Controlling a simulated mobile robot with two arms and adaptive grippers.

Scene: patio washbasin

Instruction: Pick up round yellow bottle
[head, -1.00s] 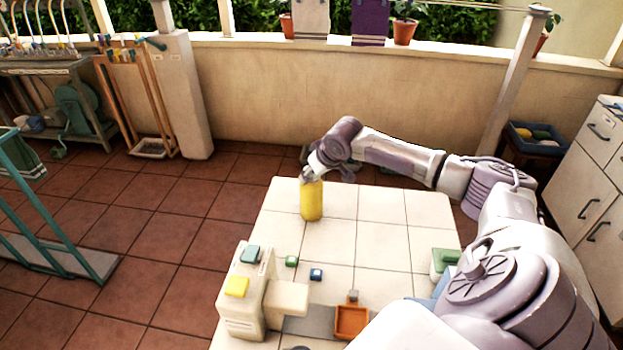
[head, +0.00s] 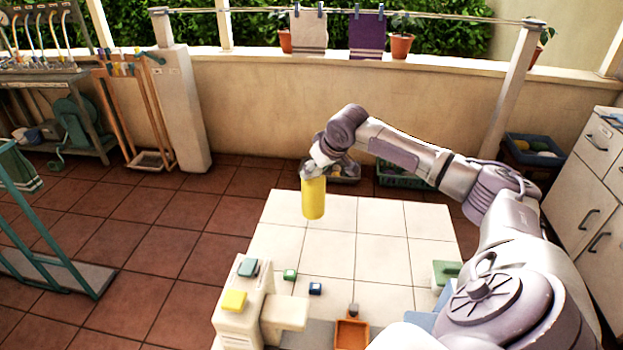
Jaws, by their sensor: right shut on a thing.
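The round yellow bottle (head: 313,200) is an upright yellow cylinder over the far left part of the white tiled table (head: 382,217). My right gripper (head: 313,174) is shut on its top from above, and the fingers hide the bottle's upper end. The bottle appears lifted clear of the table top. My left gripper is not in the head view.
The table's middle is clear. Crates stand behind.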

